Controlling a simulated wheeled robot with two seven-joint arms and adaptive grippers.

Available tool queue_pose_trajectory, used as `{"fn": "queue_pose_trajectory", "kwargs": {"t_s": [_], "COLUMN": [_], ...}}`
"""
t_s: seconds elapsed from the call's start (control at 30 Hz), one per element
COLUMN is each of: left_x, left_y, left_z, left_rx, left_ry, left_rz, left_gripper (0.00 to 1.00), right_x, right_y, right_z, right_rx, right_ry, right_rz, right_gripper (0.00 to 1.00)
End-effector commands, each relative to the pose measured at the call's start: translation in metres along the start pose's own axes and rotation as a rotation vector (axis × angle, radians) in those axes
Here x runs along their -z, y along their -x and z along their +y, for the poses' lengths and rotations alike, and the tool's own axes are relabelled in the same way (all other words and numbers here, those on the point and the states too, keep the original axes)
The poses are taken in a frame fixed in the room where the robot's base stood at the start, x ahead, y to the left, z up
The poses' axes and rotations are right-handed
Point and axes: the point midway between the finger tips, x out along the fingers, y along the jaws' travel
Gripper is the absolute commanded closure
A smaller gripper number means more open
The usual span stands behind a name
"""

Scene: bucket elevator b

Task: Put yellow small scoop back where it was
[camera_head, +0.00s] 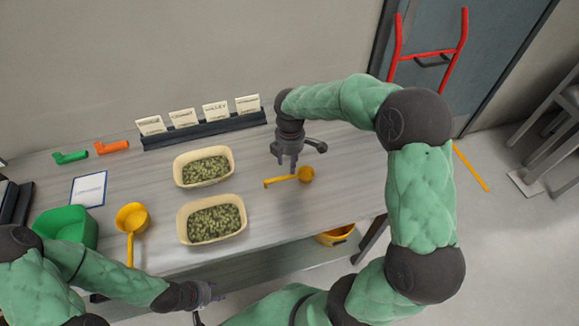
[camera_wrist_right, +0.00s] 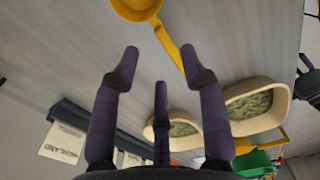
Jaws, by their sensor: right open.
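The yellow small scoop (camera_head: 305,174) lies on the right part of the grey table, its bowl to the right and its handle pointing left. My right gripper (camera_head: 289,168) is over the scoop with fingers spread and empty. In the right wrist view, the scoop's bowl (camera_wrist_right: 136,6) shows at the top edge. Its handle (camera_wrist_right: 168,42) runs down to the right beyond the open fingertips of the right gripper (camera_wrist_right: 160,62). My left gripper (camera_head: 204,297) is low, near the table's front edge, away from the scoop; its finger opening is unclear.
Two cream trays (camera_head: 236,200) (camera_head: 229,152) hold green pellets left of the scoop. A yellow bucket (camera_head: 336,236) is below the table. The table's right end is clear.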

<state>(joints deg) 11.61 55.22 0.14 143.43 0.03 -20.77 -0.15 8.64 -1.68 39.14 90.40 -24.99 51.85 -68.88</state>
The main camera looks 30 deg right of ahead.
Motion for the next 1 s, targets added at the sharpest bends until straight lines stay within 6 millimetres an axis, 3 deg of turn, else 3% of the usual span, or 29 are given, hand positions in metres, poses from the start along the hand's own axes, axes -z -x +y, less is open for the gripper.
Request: {"fn": "queue_pose_trajectory", "kwargs": {"t_s": [0.1, 0.3, 1.0], "left_x": [0.000, -0.001, -0.001], "left_y": [0.008, 0.013, 0.017], "left_z": [0.003, 0.004, 0.006], "left_rx": [0.000, 0.000, 0.000], "left_ry": [0.000, 0.000, 0.000], "left_rz": [0.000, 0.000, 0.000], "left_gripper": [0.60, 0.60, 0.60], "right_x": [0.001, 0.000, 0.000], "right_y": [0.024, 0.042, 0.049], "right_z": [0.000, 0.000, 0.000], "right_rx": [-0.001, 0.000, 0.001], "right_ry": [0.000, -0.001, 0.000], "right_rz": [0.001, 0.000, 0.000], "right_gripper": [0.56, 0.56, 0.56]}}
